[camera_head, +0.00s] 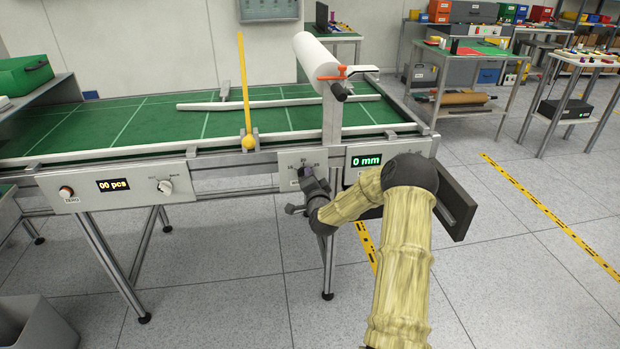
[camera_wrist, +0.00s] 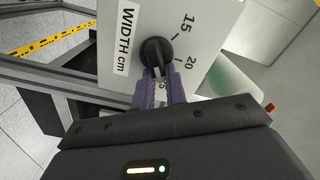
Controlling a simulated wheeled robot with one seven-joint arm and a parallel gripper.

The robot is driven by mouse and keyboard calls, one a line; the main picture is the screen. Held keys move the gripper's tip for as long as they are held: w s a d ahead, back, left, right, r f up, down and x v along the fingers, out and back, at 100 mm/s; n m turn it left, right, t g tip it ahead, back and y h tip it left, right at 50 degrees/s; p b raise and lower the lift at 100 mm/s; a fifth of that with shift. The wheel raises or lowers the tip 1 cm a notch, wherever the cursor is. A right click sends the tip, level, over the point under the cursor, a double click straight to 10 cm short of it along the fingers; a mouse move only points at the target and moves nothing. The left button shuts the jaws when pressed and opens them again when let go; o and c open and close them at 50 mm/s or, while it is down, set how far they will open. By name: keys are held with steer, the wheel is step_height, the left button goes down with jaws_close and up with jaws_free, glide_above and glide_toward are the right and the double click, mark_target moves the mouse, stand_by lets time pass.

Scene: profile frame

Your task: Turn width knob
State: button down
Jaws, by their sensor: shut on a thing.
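The width knob (camera_wrist: 156,50) is a round black dial on a white panel (camera_wrist: 200,25) labelled "WIDTH cm", with marks 15 and 20 visible in the wrist view and another number partly hidden by the fingers. My gripper (camera_wrist: 159,76) has its two purple fingers closed on the knob's grip. In the head view, my gripper (camera_head: 306,178) is at the front panel of the green table, and it hides most of the knob there. The exact pointer direction of the knob is hidden by the fingers.
A display (camera_head: 366,160) reading "0 mm" is right of the knob panel. Another panel with a "00 pcs" display (camera_head: 113,184) and a knob (camera_head: 165,187) is at left. A yellow upright rod (camera_head: 244,90) and a white roll (camera_head: 316,54) stand above the green table (camera_head: 100,125).

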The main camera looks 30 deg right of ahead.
stand_by(0.4)
steer(key=c, duration=1.4)
jaws_free()
steer(key=shift+c, duration=0.2)
steer(key=shift+s, duration=0.1)
steer(key=v, duration=1.7)
steer(key=shift+p, duration=0.35)
